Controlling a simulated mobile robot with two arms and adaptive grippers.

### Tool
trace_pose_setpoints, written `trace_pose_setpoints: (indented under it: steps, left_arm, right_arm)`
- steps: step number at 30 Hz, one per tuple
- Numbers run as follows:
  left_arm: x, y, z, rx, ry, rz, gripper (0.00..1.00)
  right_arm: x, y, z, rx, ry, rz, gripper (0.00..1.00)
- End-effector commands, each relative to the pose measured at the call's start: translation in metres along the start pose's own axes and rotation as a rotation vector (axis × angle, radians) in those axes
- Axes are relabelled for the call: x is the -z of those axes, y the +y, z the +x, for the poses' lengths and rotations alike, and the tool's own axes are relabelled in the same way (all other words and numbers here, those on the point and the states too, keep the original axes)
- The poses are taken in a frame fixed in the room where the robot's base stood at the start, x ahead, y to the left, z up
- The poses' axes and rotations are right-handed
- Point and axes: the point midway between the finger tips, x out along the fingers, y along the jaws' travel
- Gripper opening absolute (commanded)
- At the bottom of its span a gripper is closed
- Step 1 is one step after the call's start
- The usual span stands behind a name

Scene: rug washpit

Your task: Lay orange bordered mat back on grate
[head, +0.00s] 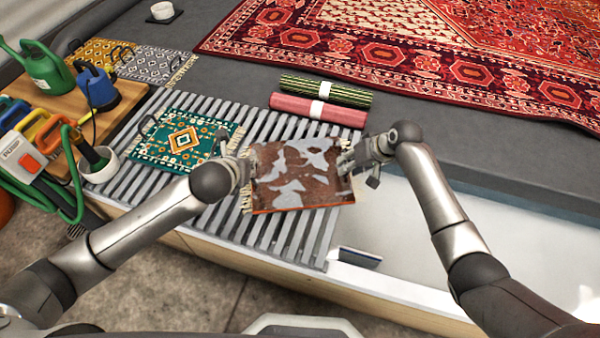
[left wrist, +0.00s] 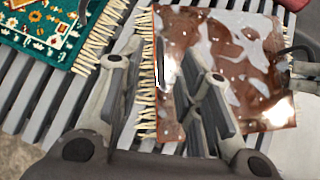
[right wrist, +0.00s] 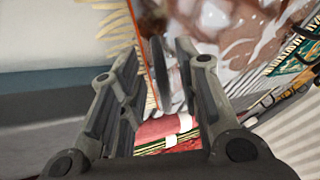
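The orange bordered mat (head: 299,178) shows a glossy brown face with pale grey patches, a thin orange edge and cream fringe. It lies over the right part of the slatted grate (head: 222,215); I cannot tell whether it touches the slats. My left gripper (head: 246,172) is at its left edge. In the left wrist view the parted fingers stand either side of a dark handle (left wrist: 159,68) there. My right gripper (head: 352,160) is at the right edge. In the right wrist view its fingers are parted around a dark handle (right wrist: 161,75), with a visible gap.
A green patterned mat (head: 183,139) lies left on the grate. Two rolled rugs, a pink one (head: 300,108) and a green striped one (head: 328,92), lie behind. A pale basin (head: 520,245) opens at right. A wooden board (head: 118,118) with cans and tools stands left.

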Motion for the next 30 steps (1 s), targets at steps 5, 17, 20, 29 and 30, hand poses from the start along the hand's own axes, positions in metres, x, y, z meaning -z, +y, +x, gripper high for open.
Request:
trace_pose_setpoints:
  steps: [5, 17, 20, 29, 30]
  left_arm:
    - [0.0, 0.001, -0.016, -0.001, 0.0, 0.0, 0.33]
    - [0.001, 0.001, -0.02, -0.001, 0.001, 0.0, 0.33]
    - [0.0, 0.001, -0.02, -0.001, 0.001, 0.0, 0.33]
    - [0.0, 0.001, -0.02, -0.001, 0.001, 0.0, 0.33]
    - [0.0, 0.001, -0.02, -0.001, 0.001, 0.0, 0.33]
  right_arm:
    - [0.0, 0.0, 0.0, 0.0, 0.0, 0.0, 0.31]
    - [0.0, 0.001, -0.029, -0.001, 0.003, -0.001, 0.31]
    - [0.001, 0.001, -0.048, 0.0, 0.004, -0.001, 0.31]
    - [0.001, 0.001, -0.101, -0.001, 0.002, -0.002, 0.31]
    - [0.001, 0.001, -0.106, -0.001, 0.002, -0.001, 0.31]
